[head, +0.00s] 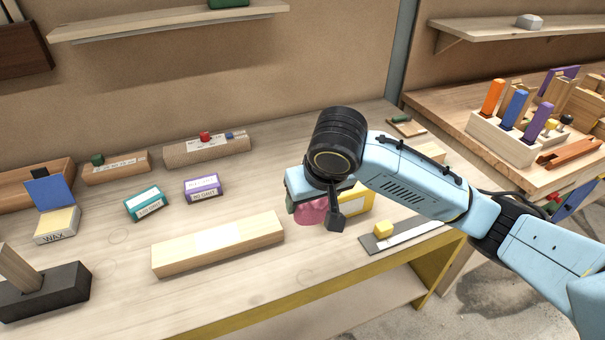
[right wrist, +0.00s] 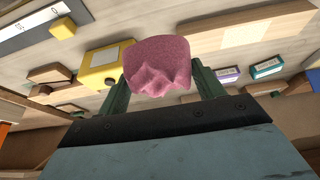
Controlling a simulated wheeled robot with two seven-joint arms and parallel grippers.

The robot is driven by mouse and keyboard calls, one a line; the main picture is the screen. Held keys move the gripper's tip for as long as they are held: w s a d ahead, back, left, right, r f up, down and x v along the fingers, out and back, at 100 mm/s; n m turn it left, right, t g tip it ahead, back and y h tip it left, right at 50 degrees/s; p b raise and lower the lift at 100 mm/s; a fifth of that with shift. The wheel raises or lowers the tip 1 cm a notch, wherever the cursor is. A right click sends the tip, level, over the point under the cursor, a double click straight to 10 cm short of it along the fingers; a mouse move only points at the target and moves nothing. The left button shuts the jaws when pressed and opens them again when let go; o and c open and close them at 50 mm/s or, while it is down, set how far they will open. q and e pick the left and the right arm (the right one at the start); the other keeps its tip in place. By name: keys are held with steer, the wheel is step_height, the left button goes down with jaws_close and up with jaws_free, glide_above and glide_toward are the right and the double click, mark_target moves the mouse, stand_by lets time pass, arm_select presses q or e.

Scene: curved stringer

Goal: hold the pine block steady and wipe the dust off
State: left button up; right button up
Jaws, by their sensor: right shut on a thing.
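The long pale pine block (head: 218,243) lies on the workbench, left of my right arm in the head view. It also shows at the upper right of the right wrist view (right wrist: 240,35). The cloth (head: 310,212) is partly hidden by my wrist in the head view. The gripper is to the right of the block, apart from it. My left gripper is not in view, and nothing holds the block.
A yellow box (head: 356,199) stands behind my right gripper. Purple (head: 203,187) and teal (head: 146,203) boxes lie behind the block. A wax box (head: 57,225) and dark block tool (head: 45,290) are at left. A grey strip with a ruler (head: 410,234) lies at right.

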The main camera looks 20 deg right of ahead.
steer(key=w+a, duration=0.5)
steer(key=a, duration=0.5)
steer(key=w+a, duration=0.5)
steer(key=a, duration=0.4)
steer(key=shift+w+f, duration=0.1)
steer(key=shift+f, duration=2.6)
steer(key=d+r+p, duration=0.5)
steer(key=r+p, duration=0.2)
steer(key=p, duration=0.3)
